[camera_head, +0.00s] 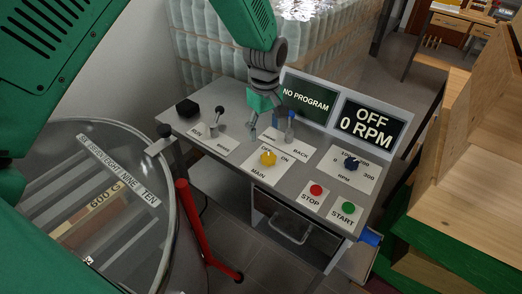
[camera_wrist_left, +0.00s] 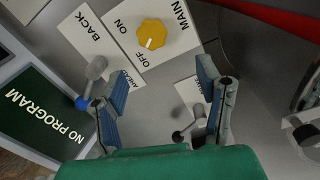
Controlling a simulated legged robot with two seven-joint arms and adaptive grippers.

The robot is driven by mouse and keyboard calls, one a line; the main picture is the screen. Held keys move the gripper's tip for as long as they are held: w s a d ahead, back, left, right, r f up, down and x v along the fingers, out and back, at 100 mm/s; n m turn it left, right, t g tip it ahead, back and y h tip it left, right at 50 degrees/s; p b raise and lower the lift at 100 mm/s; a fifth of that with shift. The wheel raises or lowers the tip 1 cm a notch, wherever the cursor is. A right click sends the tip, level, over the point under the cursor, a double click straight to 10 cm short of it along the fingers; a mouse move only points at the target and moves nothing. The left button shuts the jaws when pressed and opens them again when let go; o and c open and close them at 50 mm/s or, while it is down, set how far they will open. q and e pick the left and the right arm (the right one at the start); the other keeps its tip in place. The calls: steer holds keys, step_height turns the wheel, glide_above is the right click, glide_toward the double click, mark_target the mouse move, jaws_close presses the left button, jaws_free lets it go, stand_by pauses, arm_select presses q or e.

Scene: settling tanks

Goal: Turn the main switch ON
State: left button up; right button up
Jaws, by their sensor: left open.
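The main switch is a yellow round knob (camera_head: 268,158) on a white plate marked MAIN, OFF and ON. In the left wrist view the knob (camera_wrist_left: 152,33) has its white mark toward OFF. My left gripper (camera_head: 272,128) is open above the panel, just behind the knob in the head view. In the left wrist view its fingers (camera_wrist_left: 163,98) are spread and empty, with the knob beyond the fingertips and apart from them. My right gripper is not seen.
A lever (camera_wrist_left: 95,68) on the AHEAD/BACK plate is very close to one left finger. A black-tipped lever (camera_head: 220,112) stands left. Red STOP (camera_head: 316,190) and green START (camera_head: 348,207) buttons sit in front. The screens (camera_head: 368,124) read NO PROGRAM and OFF 0 RPM.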

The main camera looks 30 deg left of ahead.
mark_target(270, 156)
arm_select(q)
steer(key=d+f, duration=0.1)
steer(key=f, duration=0.1)
steer(key=d+f, duration=0.1)
steer(key=f, duration=0.2)
steer(key=w+d+f, duration=0.1)
steer(key=f, duration=0.1)
steer(key=shift+d+f+p, duration=0.25)
steer(key=shift+d+p, duration=0.05)
steer(key=shift+p, duration=0.05)
steer(key=a+f, duration=0.1)
steer(key=a, duration=0.1)
steer(key=a+f, duration=0.1)
steer(key=f, duration=0.1)
steer(key=shift+s+a+f, duration=0.2)
steer(key=shift+a+f, duration=0.1)
steer(key=shift+a, duration=0.05)
steer(key=shift+a+f, duration=0.15)
steer(key=shift+w, duration=0.1)
steer(key=d, duration=0.3)
steer(key=shift+r, duration=0.35)
steer(key=c, duration=1.1)
steer(key=shift+d, duration=0.2)
steer(key=shift+a, duration=1)
steer(key=shift+w+d, duration=0.1)
steer(key=shift+d, duration=0.25)
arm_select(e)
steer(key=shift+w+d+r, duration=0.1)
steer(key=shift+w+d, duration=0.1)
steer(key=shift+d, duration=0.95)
